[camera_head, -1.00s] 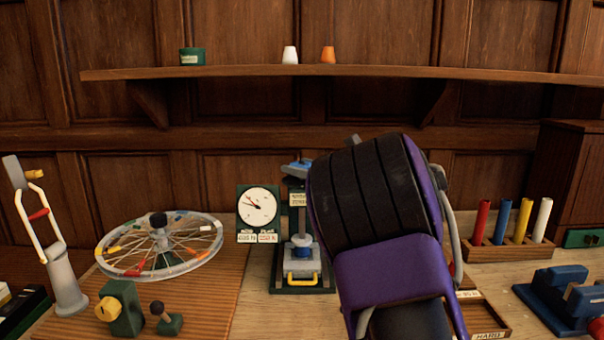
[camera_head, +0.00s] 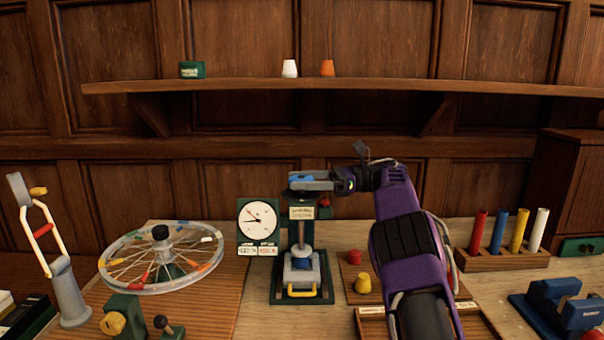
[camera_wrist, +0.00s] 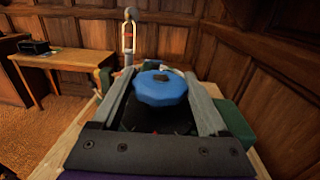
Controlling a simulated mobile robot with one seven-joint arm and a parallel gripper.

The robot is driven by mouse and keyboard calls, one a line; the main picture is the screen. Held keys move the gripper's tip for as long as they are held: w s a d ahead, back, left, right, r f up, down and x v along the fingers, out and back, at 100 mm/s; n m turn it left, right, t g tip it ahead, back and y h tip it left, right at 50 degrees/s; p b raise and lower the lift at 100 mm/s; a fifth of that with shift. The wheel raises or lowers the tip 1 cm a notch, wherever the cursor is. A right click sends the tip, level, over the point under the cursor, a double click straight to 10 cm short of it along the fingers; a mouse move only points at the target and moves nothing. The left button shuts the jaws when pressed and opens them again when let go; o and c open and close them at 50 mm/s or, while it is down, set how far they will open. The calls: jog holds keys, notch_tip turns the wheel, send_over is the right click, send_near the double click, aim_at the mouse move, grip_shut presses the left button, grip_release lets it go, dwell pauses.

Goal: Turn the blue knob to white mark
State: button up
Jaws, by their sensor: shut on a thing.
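The blue knob (camera_wrist: 162,90) is round and faceted with a dark patch on its top, seen in the wrist view. It sits on top of the green press-like stand (camera_head: 283,240), where only slivers of blue show beside the fingers in the head view. My gripper (camera_wrist: 161,76) is shut on the knob, with one grey finger along each side. In the head view my gripper (camera_head: 305,182) reaches in level from the right at the stand's top. I cannot make out the white mark in either view.
A white dial gauge (camera_head: 258,220) stands left of the stand. A spoked wheel (camera_head: 162,258) is further left. Red and yellow knobs (camera_head: 362,284) sit on a board below my arm. A rack of coloured tubes (camera_head: 505,258) is at right. A shelf (camera_head: 340,88) runs above.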

jog(key=shift+n+g+p, duration=0.6)
jog(key=shift+g+p, duration=0.25)
jog(key=shift+g, duration=0.15)
jog(key=o, duration=1.2)
jog(key=shift+a, duration=0.1)
jog(key=shift+o, duration=0.2)
jog(key=shift+d, duration=0.2)
